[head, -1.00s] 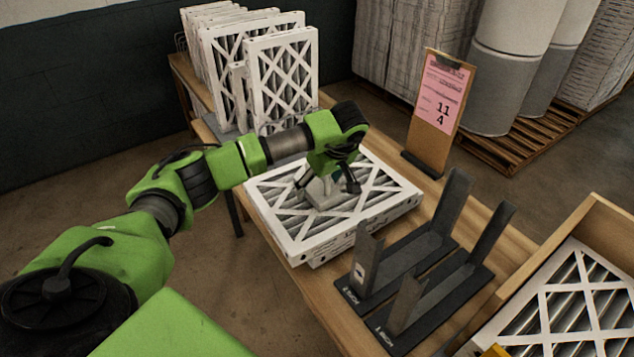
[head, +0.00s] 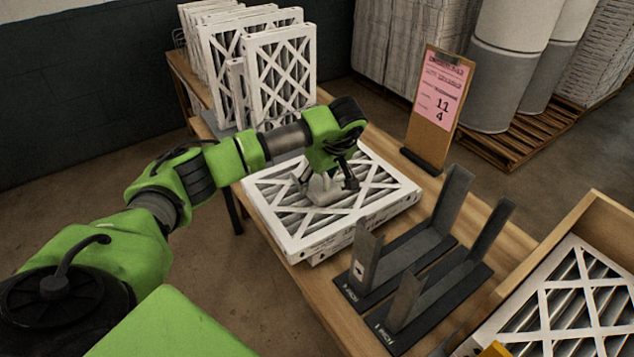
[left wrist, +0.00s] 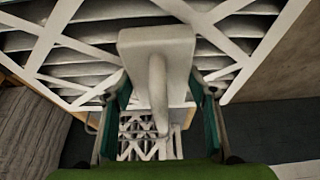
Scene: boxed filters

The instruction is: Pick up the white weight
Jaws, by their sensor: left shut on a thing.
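The white weight (left wrist: 157,45) has a block-shaped base and a rounded handle, and shows large in the left wrist view. In the head view the weight (head: 325,190) is at the middle of the top filter (head: 272,217) lying flat on the table. Whether the weight touches the filter is hard to tell.
Several white-framed filters (head: 281,75) stand upright at the back of the wooden table. A black metal stand (head: 425,255) is right of the flat filters. A clipboard with a pink sheet (head: 440,95) stands behind it. A wooden box (head: 600,225) holds another filter at right.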

